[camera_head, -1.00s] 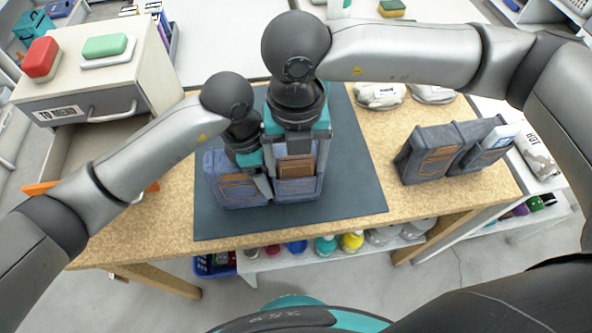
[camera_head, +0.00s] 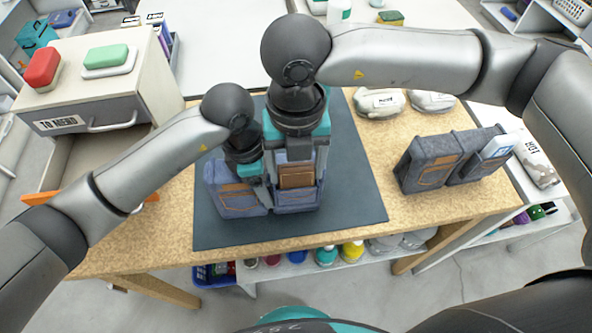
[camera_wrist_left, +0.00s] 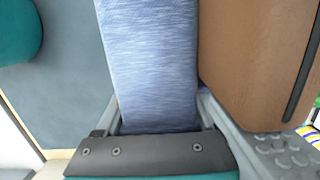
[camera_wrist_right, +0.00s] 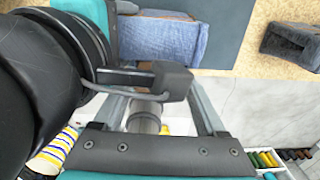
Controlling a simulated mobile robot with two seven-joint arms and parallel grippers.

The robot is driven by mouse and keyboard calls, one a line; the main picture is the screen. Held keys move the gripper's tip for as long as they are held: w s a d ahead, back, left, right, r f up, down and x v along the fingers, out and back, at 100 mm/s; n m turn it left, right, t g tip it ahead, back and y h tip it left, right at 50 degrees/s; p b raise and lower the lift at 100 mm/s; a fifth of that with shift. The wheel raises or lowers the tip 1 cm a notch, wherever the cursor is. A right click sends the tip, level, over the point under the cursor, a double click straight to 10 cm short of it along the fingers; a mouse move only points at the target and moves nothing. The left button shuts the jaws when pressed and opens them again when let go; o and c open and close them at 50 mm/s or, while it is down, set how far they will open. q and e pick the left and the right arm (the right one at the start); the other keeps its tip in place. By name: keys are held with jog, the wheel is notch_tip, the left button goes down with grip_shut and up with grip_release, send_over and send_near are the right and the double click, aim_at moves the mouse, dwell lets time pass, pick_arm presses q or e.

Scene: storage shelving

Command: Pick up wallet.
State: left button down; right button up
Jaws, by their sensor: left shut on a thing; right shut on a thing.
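A brown wallet (camera_head: 296,175) stands in the right pocket of a blue denim organizer (camera_head: 238,200) on the dark mat. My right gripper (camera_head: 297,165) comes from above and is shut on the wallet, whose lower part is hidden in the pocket. My left gripper (camera_head: 267,195) is shut on the denim between the two pockets. The left wrist view shows the denim strip (camera_wrist_left: 152,65) between its fingers and a brown surface, seemingly the wallet (camera_wrist_left: 250,60), beside it. In the right wrist view the wallet cannot be made out; denim (camera_wrist_right: 160,40) shows beyond the fingers.
A grey-blue organizer (camera_head: 440,160) stands on the right of the wooden table (camera_head: 370,225). White pouches (camera_head: 380,101) lie at the back right. The mat (camera_head: 350,200) is clear right of the denim organizer.

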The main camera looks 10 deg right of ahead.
notch_tip(320, 180, up, 17)
jog(key=shift+r, duration=0.1)
pick_arm(q)
grip_release()
dwell(0.4)
